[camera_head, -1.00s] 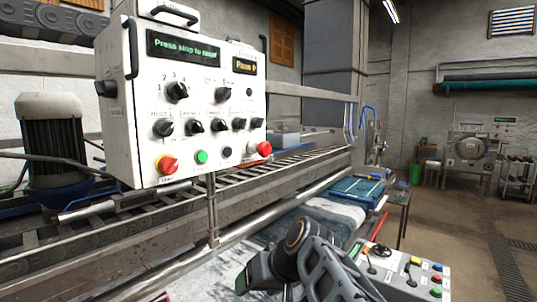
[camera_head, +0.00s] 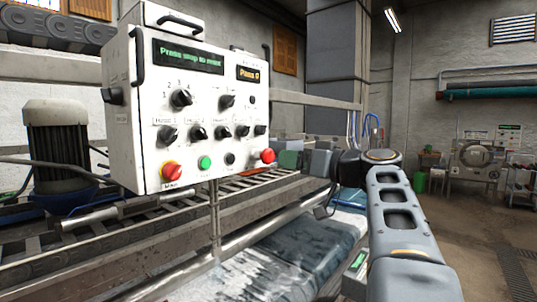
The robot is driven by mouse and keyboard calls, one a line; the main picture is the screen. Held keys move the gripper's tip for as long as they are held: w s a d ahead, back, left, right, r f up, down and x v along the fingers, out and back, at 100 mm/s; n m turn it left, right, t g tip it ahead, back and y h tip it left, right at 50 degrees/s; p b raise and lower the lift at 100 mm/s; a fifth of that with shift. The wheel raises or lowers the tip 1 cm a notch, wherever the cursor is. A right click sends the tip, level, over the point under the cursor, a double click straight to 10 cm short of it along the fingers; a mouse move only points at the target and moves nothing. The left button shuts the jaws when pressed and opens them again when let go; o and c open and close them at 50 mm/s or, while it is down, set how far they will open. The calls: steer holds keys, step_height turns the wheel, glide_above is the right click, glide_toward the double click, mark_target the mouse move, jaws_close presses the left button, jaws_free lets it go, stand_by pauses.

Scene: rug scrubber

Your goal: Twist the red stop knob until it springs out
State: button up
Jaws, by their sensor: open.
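A white control box holds a red mushroom knob (camera_head: 268,156) at the lower right of its front face. A second red knob with a yellow part (camera_head: 171,171) sits at the lower left, above a label that seems to read "MAIN". My gripper (camera_head: 284,159) is open, just right of the right-hand red knob in the picture, and points left toward the box. It looks empty. Its fingers are small and seen from the side, so I cannot tell whether they touch the knob or stand apart from it.
The control box (camera_head: 146,100) also carries black selector knobs, a green button (camera_head: 205,163) and a screen (camera_head: 188,55) reading "Press stop to reset". A roller conveyor (camera_head: 100,235) runs below. A motor (camera_head: 57,150) stands at left. Open floor lies at right.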

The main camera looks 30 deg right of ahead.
mark_target(270, 157)
steer(key=p+x, duration=0.2)
steer(key=x, duration=0.6)
steer(key=shift+w+f, duration=0.1)
steer(key=shift+c, duration=0.4)
